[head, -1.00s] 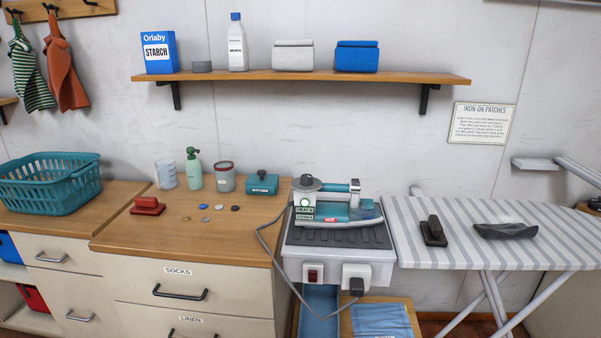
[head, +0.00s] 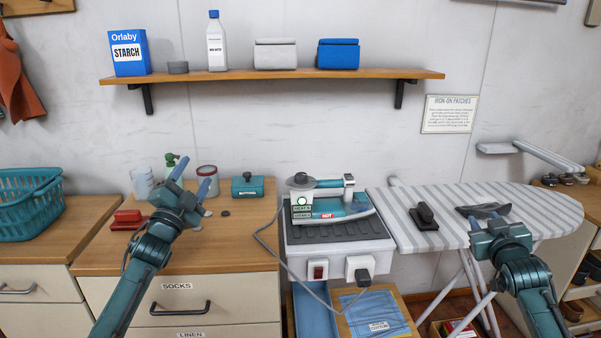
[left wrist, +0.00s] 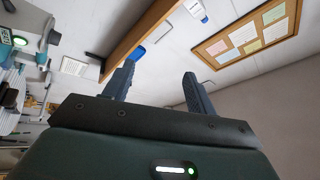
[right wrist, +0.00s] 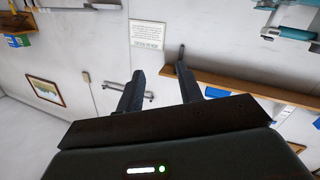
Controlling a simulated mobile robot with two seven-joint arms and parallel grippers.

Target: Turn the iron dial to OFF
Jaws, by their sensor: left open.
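The iron (head: 335,205) rests on its dark ribbed stand (head: 340,230) in the middle of the head view. It is teal and grey, with a red HOT label. Its round grey dial (head: 300,180) with a dark knob sits on top at the left end. A green-lit light (head: 302,201) shows below the dial; which setting the dial is at is too small to read. My left gripper (head: 194,177) is open and empty over the wooden counter, left of the iron and apart from it. My right gripper (head: 485,216) is open and empty by the ironing board.
A striped ironing board (head: 390,205) with a dark brush (head: 424,217) is right of the stand. The stand has a red switch (head: 318,269) and a plug with a grey cord (head: 268,243). A teal box (head: 247,186) and jars stand on the counter. A shelf (head: 270,76) runs above.

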